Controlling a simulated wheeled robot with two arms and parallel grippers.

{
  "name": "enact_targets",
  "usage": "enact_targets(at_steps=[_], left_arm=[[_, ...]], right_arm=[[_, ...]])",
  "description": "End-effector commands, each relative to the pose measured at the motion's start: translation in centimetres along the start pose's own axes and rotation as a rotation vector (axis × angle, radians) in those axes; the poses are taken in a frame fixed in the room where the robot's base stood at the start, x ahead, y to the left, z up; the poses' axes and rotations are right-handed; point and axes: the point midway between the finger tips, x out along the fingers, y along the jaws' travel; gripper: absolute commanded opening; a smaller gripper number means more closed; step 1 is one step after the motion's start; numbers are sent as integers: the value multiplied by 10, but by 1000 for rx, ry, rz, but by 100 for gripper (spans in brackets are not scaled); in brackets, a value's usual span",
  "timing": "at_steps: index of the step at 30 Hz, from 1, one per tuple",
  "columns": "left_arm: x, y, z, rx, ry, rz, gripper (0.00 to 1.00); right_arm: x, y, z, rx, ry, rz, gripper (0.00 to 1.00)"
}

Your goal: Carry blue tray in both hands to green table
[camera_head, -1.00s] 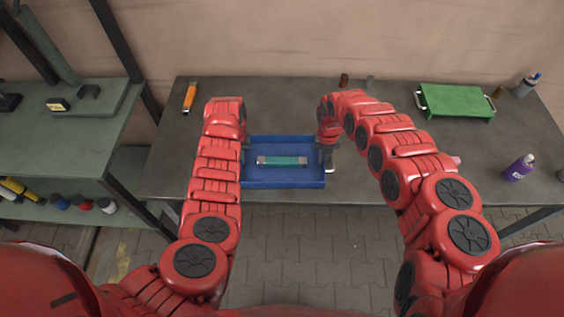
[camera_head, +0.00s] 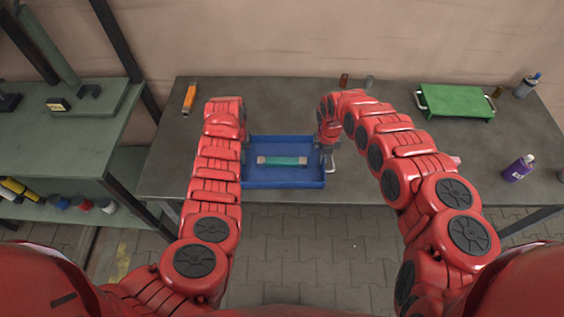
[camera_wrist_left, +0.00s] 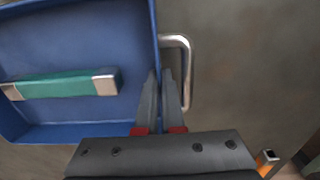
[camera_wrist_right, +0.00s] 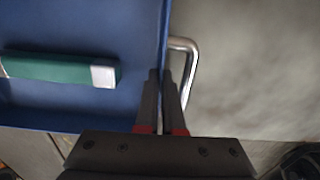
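The blue tray (camera_head: 283,183) is in front of me at the near edge of the dark table, between my grippers. A teal bar with pale ends (camera_head: 282,161) lies in it. My left gripper (camera_wrist_left: 162,72) has its fingers close together around the tray's side wall, inside the metal handle (camera_wrist_left: 188,70). My right gripper (camera_wrist_right: 160,72) pinches the opposite wall in the same way, beside its handle (camera_wrist_right: 190,70). The tray looks level. In the head view the left fingertips are hidden by the arm. The green table (camera_head: 40,145) stands at the left.
The dark table (camera_head: 270,100) carries an orange tool (camera_head: 189,98), a green tray (camera_head: 455,100), a purple bottle (camera_head: 518,167) and small bottles. A black post (camera_head: 130,45) stands by the green table, which holds small items at its back. Paved floor (camera_head: 300,240) is clear.

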Motion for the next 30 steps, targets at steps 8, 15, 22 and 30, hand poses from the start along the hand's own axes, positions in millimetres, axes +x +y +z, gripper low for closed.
enact_targets(at_steps=[8, 15, 22, 30], left_arm=[[0, 1, 0, 1, 1, 2, 0], [-11, 1, 0, 1, 1, 2, 0], [-38, 1, 0, 2, 1, 2, 0], [-52, 2, 0, 2, 1, 2, 0]], right_arm=[[-1, 1, 0, -1, -1, 1, 0], [-12, 1, 0, -1, -1, 1, 0], [-38, 1, 0, -1, -1, 1, 0], [-52, 1, 0, -1, -1, 1, 0]])
